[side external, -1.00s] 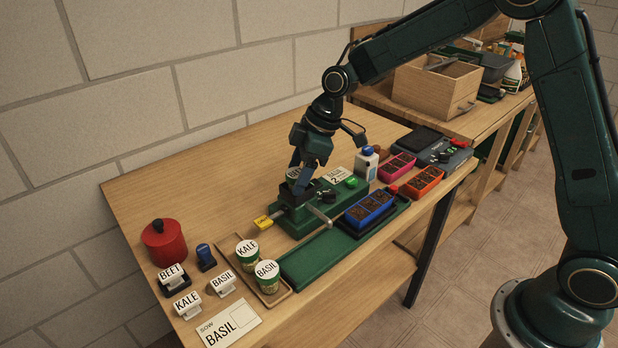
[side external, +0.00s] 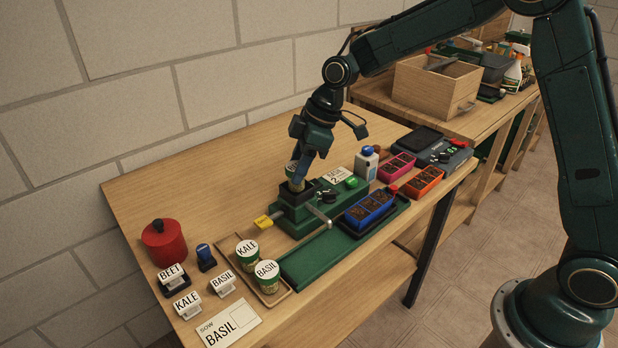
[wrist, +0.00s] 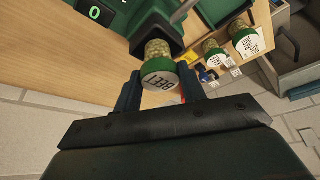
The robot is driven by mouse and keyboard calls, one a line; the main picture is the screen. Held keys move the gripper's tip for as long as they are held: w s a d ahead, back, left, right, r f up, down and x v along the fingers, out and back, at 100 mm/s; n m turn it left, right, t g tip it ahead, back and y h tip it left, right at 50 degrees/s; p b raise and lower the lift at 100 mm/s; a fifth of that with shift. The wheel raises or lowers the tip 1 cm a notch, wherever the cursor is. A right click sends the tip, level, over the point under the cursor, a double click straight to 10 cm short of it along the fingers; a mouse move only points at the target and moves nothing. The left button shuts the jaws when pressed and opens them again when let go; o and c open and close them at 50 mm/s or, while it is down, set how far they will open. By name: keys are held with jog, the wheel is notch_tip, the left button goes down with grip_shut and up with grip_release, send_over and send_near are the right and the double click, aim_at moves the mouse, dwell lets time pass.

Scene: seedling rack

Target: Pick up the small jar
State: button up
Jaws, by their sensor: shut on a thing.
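The small jar (wrist: 158,51) has seeds inside, a green band and a white lid reading BEET. In the wrist view it sits between the fingers of my gripper (wrist: 160,92), which is shut on it. Its seed-filled end is at the mouth of the black hopper (wrist: 150,22); I cannot tell whether they touch. In the side view my gripper (side external: 299,177) points down just above the hopper (side external: 293,193) of the green seeder (side external: 307,214), and the fingers mostly hide the jar.
KALE (side external: 247,252) and BASIL (side external: 267,275) jars stand in a wooden tray (side external: 288,294). A red pot (side external: 163,243), a blue stamp (side external: 205,257) and name tags are at the left. A blue seedling tray (side external: 369,208) and a white bottle (side external: 366,163) stand right of the hopper. The back left tabletop is clear.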

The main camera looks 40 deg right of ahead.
notch_tip(320, 180, up, 18)
jog(key=shift+r, duration=0.2)
dwell(0.4)
dwell(0.5)
jog(key=w+a+f+n+g+y, duration=0.15)
jog(key=a+f, duration=0.25)
jog(key=a, duration=0.4)
jog(key=w+a+f+n+h, duration=0.1)
jog(key=w+a+f+n, duration=0.2)
jog(key=a, duration=0.4)
notch_tip(320, 180, down, 17)
jog(key=s, duration=0.1)
jog(key=shift+s+a, duration=0.15)
jog(key=shift+a, duration=0.05)
jog(key=shift+f, duration=2.1)
jog(key=shift+f, duration=0.15)
